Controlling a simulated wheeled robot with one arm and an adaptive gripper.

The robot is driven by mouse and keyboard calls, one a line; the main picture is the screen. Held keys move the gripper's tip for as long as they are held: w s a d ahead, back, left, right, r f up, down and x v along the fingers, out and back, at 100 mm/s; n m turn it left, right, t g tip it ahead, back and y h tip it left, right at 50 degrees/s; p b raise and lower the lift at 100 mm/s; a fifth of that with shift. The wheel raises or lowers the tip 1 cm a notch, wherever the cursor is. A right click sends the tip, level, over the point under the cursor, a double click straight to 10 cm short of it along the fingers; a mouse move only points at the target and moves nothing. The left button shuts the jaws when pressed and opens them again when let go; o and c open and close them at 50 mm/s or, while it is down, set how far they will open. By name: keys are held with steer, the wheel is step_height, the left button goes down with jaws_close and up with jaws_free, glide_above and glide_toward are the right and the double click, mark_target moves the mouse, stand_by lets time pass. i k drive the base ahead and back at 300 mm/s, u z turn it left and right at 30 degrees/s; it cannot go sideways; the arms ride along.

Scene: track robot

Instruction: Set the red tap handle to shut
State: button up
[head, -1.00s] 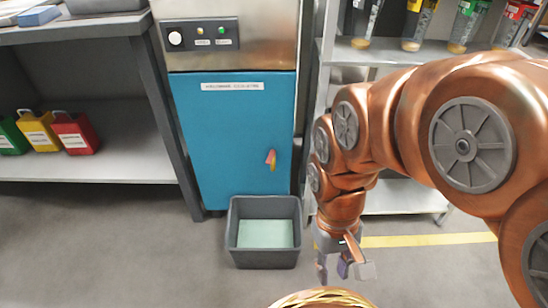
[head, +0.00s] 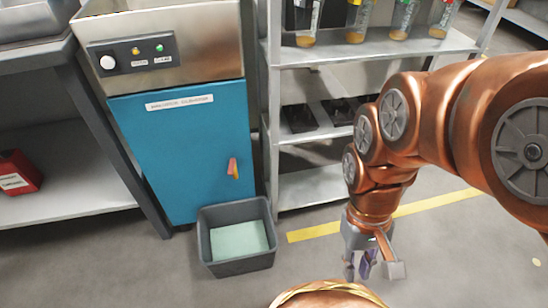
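A small red handle with a yellow-orange edge (head: 233,168) sits low on the right side of the blue cabinet door (head: 180,145) in the head view. It stands roughly upright, slightly tilted; its finer shape is too small to tell. My gripper (head: 358,268) hangs pointing down at the lower right of the handle, well apart from it. Its two fingers show a gap with nothing between them.
A grey bin (head: 237,264) with a pale green bottom stands on the floor below the door. A metal shelf rack (head: 380,50) is at right, a bench (head: 70,205) at left.

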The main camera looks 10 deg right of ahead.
mark_target(232, 161)
steer(key=z, duration=1.45)
steer(key=k, duration=0.75)
steer(key=u, duration=1.65)
